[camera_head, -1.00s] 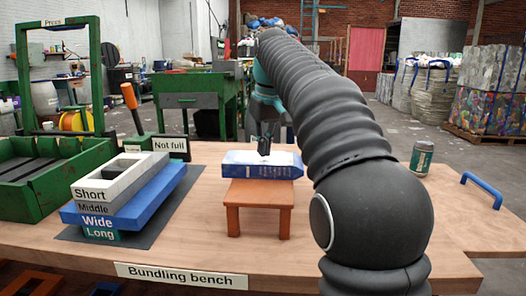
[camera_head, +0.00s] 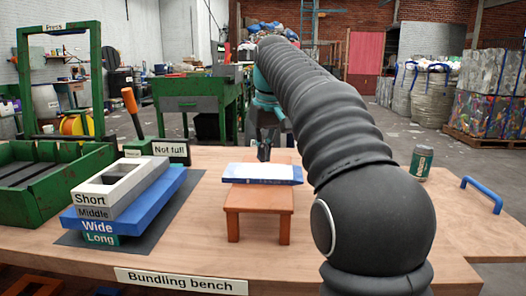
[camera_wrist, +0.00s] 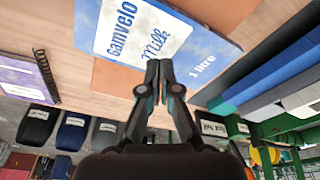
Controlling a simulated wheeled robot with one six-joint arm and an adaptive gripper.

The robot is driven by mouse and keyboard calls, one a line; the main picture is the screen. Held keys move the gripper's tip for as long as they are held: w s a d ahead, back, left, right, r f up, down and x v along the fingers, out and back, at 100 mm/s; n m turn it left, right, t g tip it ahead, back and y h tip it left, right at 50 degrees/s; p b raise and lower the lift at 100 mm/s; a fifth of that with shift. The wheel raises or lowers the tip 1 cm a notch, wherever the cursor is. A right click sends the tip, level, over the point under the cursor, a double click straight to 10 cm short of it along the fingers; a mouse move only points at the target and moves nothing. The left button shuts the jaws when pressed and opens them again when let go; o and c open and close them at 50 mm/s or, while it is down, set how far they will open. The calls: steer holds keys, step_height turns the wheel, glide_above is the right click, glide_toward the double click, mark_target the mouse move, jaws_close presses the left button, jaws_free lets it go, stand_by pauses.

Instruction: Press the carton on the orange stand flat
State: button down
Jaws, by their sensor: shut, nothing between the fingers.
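The milk carton (camera_head: 262,174) lies on the orange stand (camera_head: 259,199) as a thin, flat blue-and-white slab. In the wrist view the carton (camera_wrist: 178,38) shows its printed white face with "Gamvelo Milk" and "1 litre". My gripper (camera_head: 264,158) is shut and empty, pointing down at the carton's far edge. In the wrist view its closed fingertips (camera_wrist: 158,68) overlap the carton's edge. I cannot tell whether they touch it.
A green can (camera_head: 421,163) stands at right. The bench front is clear.

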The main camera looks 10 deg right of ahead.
steer(key=shift+r+p, duration=1.75)
steer(key=shift+r, duration=0.2)
step_height(320, 180, up, 4)
glide_above(264, 171)
steer(key=shift+r, duration=0.2)
steer(key=shift+a, duration=0.1)
